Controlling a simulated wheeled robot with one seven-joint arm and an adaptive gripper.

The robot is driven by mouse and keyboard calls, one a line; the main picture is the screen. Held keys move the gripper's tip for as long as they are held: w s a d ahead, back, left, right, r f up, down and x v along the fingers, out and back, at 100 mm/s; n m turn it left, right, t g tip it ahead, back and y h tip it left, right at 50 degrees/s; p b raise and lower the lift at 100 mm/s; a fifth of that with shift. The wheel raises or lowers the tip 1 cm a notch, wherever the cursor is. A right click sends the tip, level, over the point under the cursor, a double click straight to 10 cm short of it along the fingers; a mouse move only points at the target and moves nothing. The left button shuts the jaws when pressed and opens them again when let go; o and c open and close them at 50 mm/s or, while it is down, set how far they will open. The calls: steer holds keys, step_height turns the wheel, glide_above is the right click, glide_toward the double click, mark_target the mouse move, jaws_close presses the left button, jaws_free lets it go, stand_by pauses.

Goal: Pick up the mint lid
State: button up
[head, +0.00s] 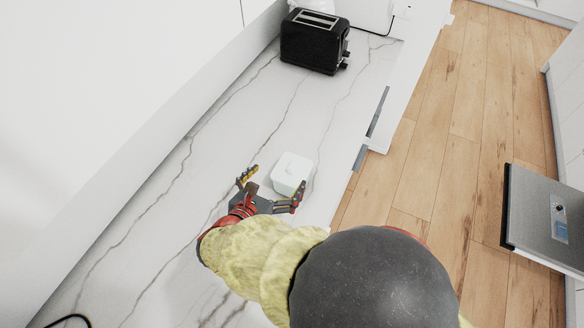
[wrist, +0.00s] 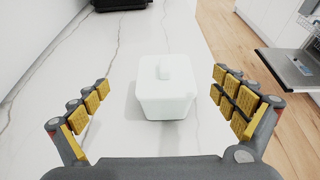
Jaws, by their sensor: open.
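A pale, nearly white square container with a lid (head: 294,167) stands on the marble counter. In the wrist view the lid (wrist: 165,82) is pale with a faint mint tint and has a small block-shaped knob on top. It sits on the container body (wrist: 165,107). My gripper (head: 273,184) is open and empty, just short of the container. In the wrist view my gripper (wrist: 160,100) has its yellow-padded fingers spread wide to the left and right, with the container beyond and between them. No contact is visible.
A black toaster (head: 315,40) stands farther along the marble counter (head: 230,110). A white wall runs along the left. The counter edge and wooden floor (head: 440,150) lie to the right, with an open appliance door (head: 545,215). The counter between container and toaster is clear.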

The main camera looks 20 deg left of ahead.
mark_target(292, 166)
steer(key=x, duration=0.2)
steer(key=b+x, duration=0.1)
steer(key=x, duration=0.1)
steer(key=d+x, duration=0.1)
steer(key=x, duration=0.2)
steer(key=shift+b, duration=0.35)
steer(key=shift+w+a, duration=0.1)
steer(key=shift+w, duration=0.2)
steer(key=c, duration=2.1)
